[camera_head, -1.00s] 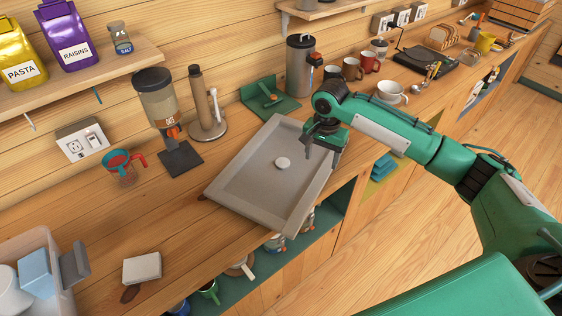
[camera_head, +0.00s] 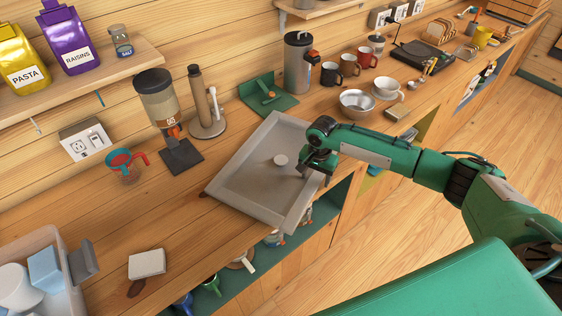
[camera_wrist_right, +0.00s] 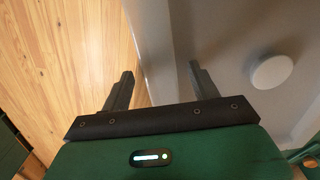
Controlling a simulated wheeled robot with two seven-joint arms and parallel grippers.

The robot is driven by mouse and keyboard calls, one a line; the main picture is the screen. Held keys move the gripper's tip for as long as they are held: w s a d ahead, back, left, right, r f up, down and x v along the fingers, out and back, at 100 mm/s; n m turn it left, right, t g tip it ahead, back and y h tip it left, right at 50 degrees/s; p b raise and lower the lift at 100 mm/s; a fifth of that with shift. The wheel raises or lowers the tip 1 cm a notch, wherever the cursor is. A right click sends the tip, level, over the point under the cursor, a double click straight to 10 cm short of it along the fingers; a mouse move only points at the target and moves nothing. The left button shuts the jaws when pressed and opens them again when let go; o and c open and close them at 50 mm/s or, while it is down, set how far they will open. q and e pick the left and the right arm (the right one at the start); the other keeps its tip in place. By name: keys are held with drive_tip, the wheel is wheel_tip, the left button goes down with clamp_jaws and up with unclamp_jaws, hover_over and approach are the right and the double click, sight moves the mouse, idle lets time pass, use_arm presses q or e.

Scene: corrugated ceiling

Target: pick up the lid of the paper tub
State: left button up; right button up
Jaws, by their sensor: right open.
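A grey rectangular, shallow, rimmed piece (camera_head: 245,200) lies on the counter, its near edge reaching the counter's front edge. A pale round disc or knob (camera_head: 281,159) is at its middle; both also show in the right wrist view, the grey surface (camera_wrist_right: 225,40) and the round knob (camera_wrist_right: 271,71). This looks like the lid, but no tub shows under it. My right gripper (camera_head: 310,172) is at its right edge. In the wrist view its open, empty fingers (camera_wrist_right: 162,80) lie either side of that edge, one over the floor side, one over the grey surface. My left gripper is out of view.
A dispenser (camera_head: 158,115), a paper-roll stand (camera_head: 207,105) and a green holder (camera_head: 268,96) stand behind. A steel bowl (camera_head: 357,103) and mugs are to the right. A bin (camera_head: 62,250) and a white block (camera_head: 147,263) are at the left. Open shelves lie below the counter.

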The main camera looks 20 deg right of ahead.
drive_tip(key=c, duration=1.2)
drive_tip(key=shift+r, duration=0.1)
